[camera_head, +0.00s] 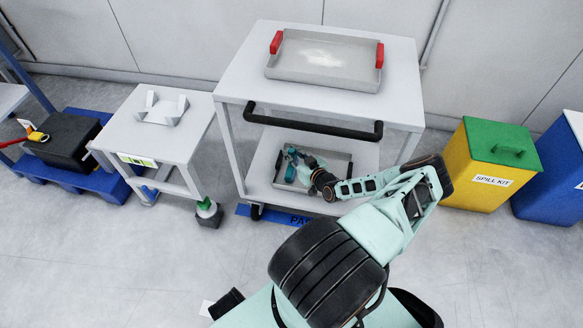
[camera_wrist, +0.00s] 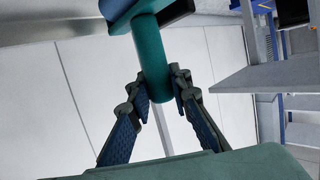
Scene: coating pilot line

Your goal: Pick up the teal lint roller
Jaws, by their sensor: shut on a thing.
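The teal lint roller (camera_wrist: 151,55) stands out between my fingers in the wrist view, with its handle running down between the fingertips. A wider teal part of it crosses the top edge of that view. My gripper (camera_wrist: 160,84) is shut on the handle, one blue-padded finger on each side. In the head view my gripper (camera_head: 300,160) reaches in over the lower shelf of the cart, and the teal roller (camera_head: 290,173) shows small beside its fingers. I cannot tell whether the roller touches the tray below it.
A grey tray (camera_head: 334,163) lies on the cart's lower shelf. The cart's top (camera_head: 238,84) and black push bar (camera_head: 310,124) are close above my arm. A red-handled tray (camera_head: 285,72) sits on top. A yellow spill kit bin (camera_head: 470,188) stands right; a small white table (camera_head: 122,128) stands left.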

